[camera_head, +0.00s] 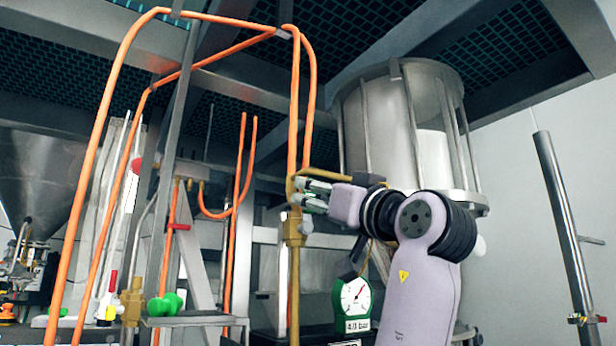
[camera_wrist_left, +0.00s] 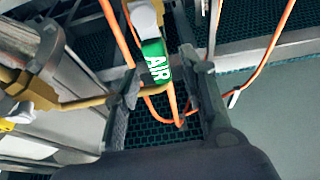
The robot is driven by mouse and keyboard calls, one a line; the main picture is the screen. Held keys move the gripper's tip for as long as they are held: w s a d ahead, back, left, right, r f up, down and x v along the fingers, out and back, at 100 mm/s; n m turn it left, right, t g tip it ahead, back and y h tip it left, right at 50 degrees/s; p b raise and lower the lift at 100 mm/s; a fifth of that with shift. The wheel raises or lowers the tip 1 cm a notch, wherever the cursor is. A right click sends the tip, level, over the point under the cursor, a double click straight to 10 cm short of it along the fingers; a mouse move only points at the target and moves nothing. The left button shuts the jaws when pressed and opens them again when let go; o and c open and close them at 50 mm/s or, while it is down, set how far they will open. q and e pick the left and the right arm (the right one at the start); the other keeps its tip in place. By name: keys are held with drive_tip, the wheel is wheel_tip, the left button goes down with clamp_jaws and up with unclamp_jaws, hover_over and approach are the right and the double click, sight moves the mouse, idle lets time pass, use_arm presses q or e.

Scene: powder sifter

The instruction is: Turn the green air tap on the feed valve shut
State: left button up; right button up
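The green tap handle (camera_wrist_left: 155,62), marked AIR, lies between and just beyond my left gripper's fingers in the left wrist view. A brass pipe (camera_wrist_left: 85,101) runs sideways up to the left finger. My left gripper (camera_wrist_left: 163,85) is open, its fingers well apart on either side of the handle. I cannot tell whether either finger touches it. In the head view, my left gripper (camera_head: 303,194) is at the upright brass valve body (camera_head: 294,230), and the handle is not clearly visible there. My right gripper is not in view.
Orange hoses (camera_head: 118,75) and metal posts stand left of the valve. A clear-walled sifter vessel (camera_head: 402,115) is behind my arm.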

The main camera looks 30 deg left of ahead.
sight(311, 194)
use_arm(q)
drive_tip(key=shift+p+x, duration=0.6)
drive_tip(key=shift+x, duration=1.2)
drive_tip(key=shift+d, duration=0.1)
drive_tip(key=shift+c, duration=0.5)
clamp_jaws()
